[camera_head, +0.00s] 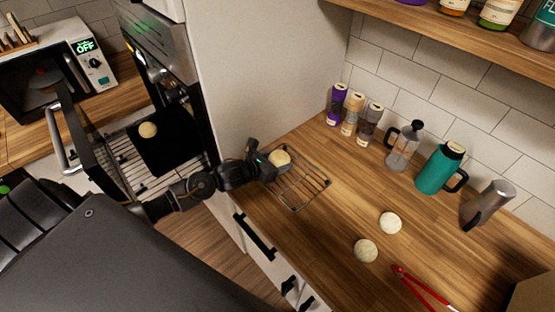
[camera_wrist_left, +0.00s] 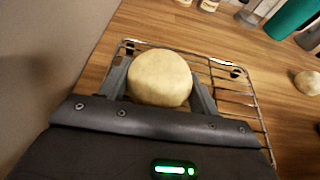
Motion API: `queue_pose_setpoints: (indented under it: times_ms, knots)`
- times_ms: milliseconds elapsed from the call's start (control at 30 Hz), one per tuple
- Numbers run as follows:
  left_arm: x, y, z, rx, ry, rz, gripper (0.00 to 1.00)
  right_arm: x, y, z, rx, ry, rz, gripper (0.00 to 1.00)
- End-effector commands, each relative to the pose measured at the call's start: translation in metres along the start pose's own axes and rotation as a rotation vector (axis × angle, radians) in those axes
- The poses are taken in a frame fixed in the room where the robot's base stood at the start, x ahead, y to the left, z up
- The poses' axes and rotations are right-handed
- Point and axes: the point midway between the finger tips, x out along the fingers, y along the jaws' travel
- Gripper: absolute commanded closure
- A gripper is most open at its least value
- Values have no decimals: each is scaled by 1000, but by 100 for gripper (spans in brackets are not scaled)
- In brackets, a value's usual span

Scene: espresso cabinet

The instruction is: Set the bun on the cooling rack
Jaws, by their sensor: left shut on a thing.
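My left gripper (camera_head: 268,164) is shut on a pale round bun (camera_head: 280,158). In the left wrist view the bun (camera_wrist_left: 160,78) sits between the two fingers (camera_wrist_left: 160,88). The wire cooling rack (camera_head: 306,188) lies on the wooden counter. The bun is over the rack's left part; I cannot tell whether it touches the wires. The rack (camera_wrist_left: 252,112) also shows around and beyond the gripper in the wrist view. My right gripper is not in view.
Another bun (camera_head: 148,130) is on a dark tray in the open oven at left. Two buns (camera_head: 390,222) (camera_head: 366,250) lie on the counter, near red tongs (camera_head: 424,288). Spice jars (camera_head: 352,113), a press (camera_head: 404,146), a teal flask (camera_head: 440,168) and a steel jug (camera_head: 488,204) stand along the wall.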

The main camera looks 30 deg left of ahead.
Motion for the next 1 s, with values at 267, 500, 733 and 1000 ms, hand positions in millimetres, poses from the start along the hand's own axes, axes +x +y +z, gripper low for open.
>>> queue_pose_setpoints:
  times_ms: [267, 500, 733, 1000]
  knots:
    - [1, 0, -3, 0, 0, 0, 21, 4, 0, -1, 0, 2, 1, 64]
    - [1, 0, -3, 0, 0, 0, 16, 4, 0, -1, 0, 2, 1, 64]
    - [-7, 0, -2, 2, 0, 0, 16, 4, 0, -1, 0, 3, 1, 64]
    - [-63, 0, -4, 5, 2, -2, 16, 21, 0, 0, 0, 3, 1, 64]
